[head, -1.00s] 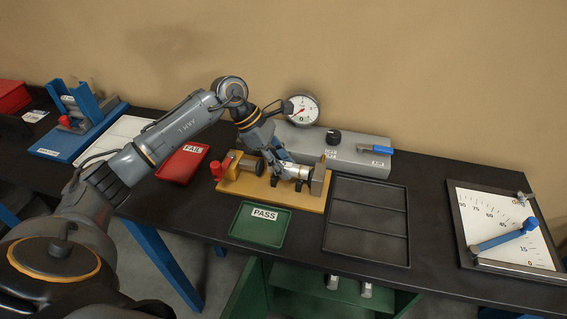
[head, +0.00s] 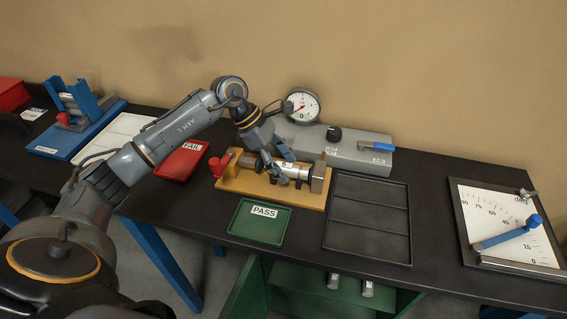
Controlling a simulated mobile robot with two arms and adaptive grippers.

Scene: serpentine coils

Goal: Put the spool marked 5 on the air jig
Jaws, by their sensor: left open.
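The air jig has a tan wooden base (head: 262,189) with a red-handled clamp (head: 218,165) at its left end and a grey metal block (head: 319,177) at its right end. A silver spool (head: 294,170) lies on its side on the jig, close to the grey block. Its number is too small to read. My left gripper (head: 281,172) is open at the spool's left part, with its fingers around or just beside it. The fingers partly hide the spool and the jig's middle. My right gripper is not in view.
Behind the jig stand a grey unit (head: 355,150) with a blue lever and a dial gauge (head: 304,105). A green PASS tray (head: 259,220), a red FAIL tray (head: 183,161) and an empty black divided tray (head: 367,217) lie around it. A white scale board (head: 507,226) is at right.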

